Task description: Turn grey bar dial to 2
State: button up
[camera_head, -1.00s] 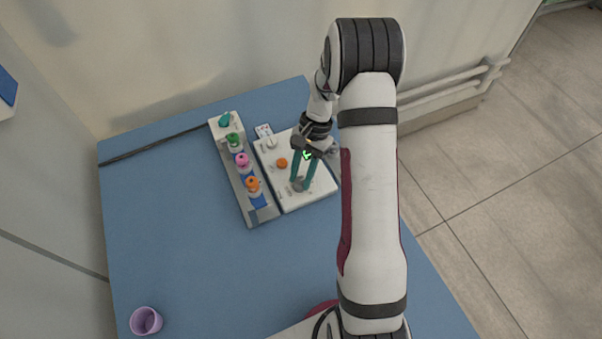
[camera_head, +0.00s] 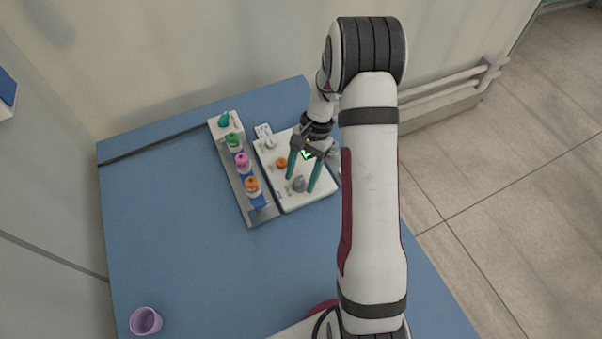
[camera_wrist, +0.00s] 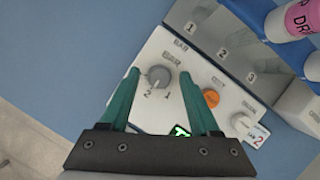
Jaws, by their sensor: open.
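The grey bar dial (camera_wrist: 158,77) sits on a white panel (camera_wrist: 148,50), with the printed numbers 2 and 1 beside it. Its pale pointer mark appears to point toward the 2, though it is small. In the head view the dial (camera_head: 299,184) is at the panel's near end. My gripper (camera_wrist: 159,74) is open, one finger on each side of the dial, with a visible gap to both. In the head view my gripper (camera_head: 301,184) is over the dial, its fingers spread.
An orange knob (camera_wrist: 212,98), a whitish knob (camera_wrist: 242,122) and a green lit display (camera_wrist: 181,131) share the panel. A grey rack (camera_head: 263,215) with several colour-topped bottles stands to its left. A purple cup (camera_head: 146,321) is at the near left; the blue table between is clear.

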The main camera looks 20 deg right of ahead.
jog(key=v, duration=1.6)
jog(key=shift+a, duration=0.1)
